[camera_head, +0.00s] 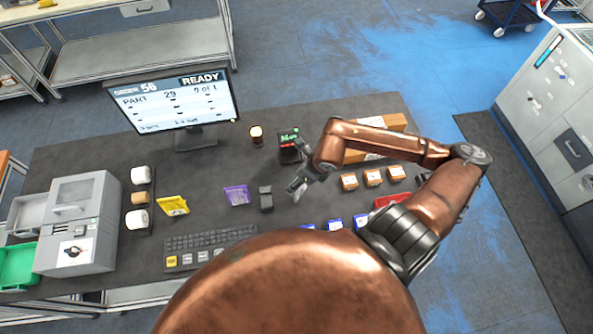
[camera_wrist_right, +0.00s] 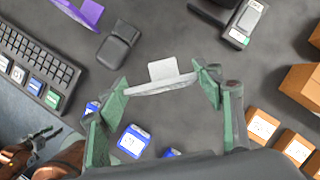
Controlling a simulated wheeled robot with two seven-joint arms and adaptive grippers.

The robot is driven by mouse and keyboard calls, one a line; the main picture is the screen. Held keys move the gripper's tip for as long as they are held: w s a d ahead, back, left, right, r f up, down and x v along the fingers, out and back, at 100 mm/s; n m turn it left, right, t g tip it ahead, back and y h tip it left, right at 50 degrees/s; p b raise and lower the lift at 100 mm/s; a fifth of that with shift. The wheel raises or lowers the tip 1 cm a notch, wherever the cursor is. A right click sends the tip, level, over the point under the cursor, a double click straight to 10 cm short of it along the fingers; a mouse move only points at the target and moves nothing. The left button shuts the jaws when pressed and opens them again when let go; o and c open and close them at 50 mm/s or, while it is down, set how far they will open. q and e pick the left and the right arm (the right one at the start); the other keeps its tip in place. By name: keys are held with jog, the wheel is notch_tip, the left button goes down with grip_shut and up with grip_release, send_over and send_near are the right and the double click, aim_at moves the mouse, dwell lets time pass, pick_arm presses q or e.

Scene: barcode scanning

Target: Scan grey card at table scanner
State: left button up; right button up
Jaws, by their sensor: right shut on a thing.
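My right gripper (camera_head: 299,184) reaches in over the dark table, and its fingers show in the right wrist view (camera_wrist_right: 161,90). It is shut on a pale grey card (camera_wrist_right: 163,69), which spans between the fingertips above the table. The card is hard to make out in the head view. A small dark device with a green and red lit face (camera_head: 288,146), which looks like the table scanner, stands behind the gripper, partly covered by it. It seems to show at the top of the wrist view (camera_wrist_right: 240,18), apart from the card.
A monitor (camera_head: 178,101) reads READY. A black scanner-like block (camera_head: 265,199) and purple card (camera_head: 237,195) lie left of the gripper.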

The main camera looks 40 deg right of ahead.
pick_arm(q)
jog(key=r+p, duration=0.2)
jog(key=w+r+p, duration=0.1)
jog(key=r+p, duration=0.1)
jog(key=shift+r, duration=0.35)
pick_arm(e)
jog(key=s+a+r, duration=0.4)
jog(key=s+r, duration=0.2)
jog(key=s, duration=0.2)
jog(key=shift+a+r, duration=0.2)
jog(key=shift+r, duration=0.2)
